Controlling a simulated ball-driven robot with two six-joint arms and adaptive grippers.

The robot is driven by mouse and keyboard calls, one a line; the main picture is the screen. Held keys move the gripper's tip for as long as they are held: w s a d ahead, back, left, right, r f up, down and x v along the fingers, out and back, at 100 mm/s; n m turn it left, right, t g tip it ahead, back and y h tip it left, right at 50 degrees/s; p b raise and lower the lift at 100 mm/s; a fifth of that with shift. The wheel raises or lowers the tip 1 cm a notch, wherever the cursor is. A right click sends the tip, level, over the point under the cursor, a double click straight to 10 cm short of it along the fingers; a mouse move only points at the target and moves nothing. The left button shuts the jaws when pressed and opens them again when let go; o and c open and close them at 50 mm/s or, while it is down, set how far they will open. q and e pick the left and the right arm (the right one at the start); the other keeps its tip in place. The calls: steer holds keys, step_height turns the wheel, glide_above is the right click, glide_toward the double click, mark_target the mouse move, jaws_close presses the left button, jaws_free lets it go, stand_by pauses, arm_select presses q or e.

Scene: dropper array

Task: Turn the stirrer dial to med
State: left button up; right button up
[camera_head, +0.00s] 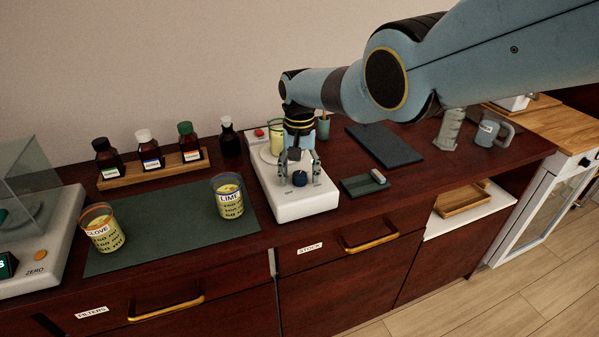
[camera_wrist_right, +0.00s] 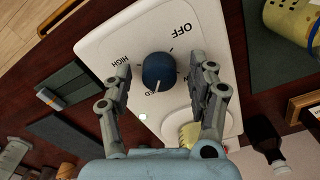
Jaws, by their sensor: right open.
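The stirrer (camera_head: 305,207) is a white box on the counter with a dark blue dial (camera_head: 300,179) on its near end. In the right wrist view the round dial (camera_wrist_right: 158,70) shows a white pointer mark on its lower edge, beside partly visible letters "ED". "OFF" and "HIGH" are readable around it. My right gripper (camera_head: 301,174) is over the dial, pointing down. In the wrist view its open fingers (camera_wrist_right: 166,72) stand on either side of the dial, with gaps between. My left gripper is not in view.
A beaker stands on the stirrer's back part, behind my gripper. The LIME beaker (camera_head: 230,198) and CLOVE beaker (camera_head: 103,230) stand on a green mat (camera_head: 165,233) to the left. A small tray (camera_head: 365,187) lies to the right. A rack of bottles (camera_head: 154,174) stands back left.

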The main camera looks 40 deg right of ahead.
mark_target(299, 174)
steer(key=shift+r, duration=0.85)
step_height(299, 174, up, 10)
steer(key=shift+r, duration=0.15)
